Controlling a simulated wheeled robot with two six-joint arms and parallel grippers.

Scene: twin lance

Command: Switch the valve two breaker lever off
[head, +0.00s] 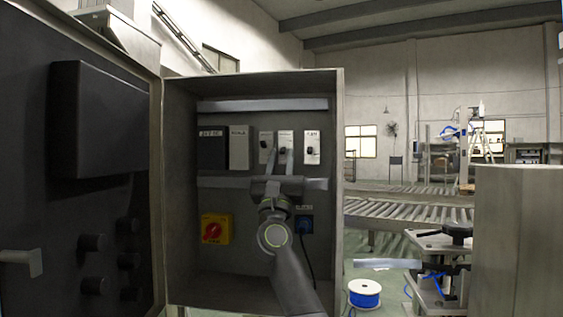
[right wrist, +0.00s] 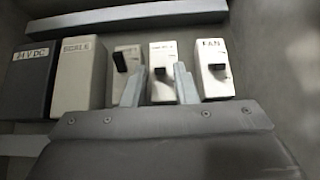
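Three white breakers stand in a row in the open cabinet (head: 255,275): a left one (right wrist: 127,56), a middle one (right wrist: 162,55) and one labelled FAN (right wrist: 211,55). The labels on the left and middle ones are too blurred to read, so I cannot confirm which is valve two. The middle breaker's dark lever (right wrist: 160,73) sits lower than the left breaker's lever (right wrist: 120,61). My right gripper (right wrist: 159,84) is open, its fingers on either side of the middle breaker's lower part, with visible gaps to its lever. It also shows in the head view (head: 280,163). My left gripper is out of view.
A black 24 V DC block (head: 212,147) and a grey block (head: 239,147) stand left of the breakers. The cabinet door (head: 60,215) is open at left; the side wall (head: 335,190) is close right.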

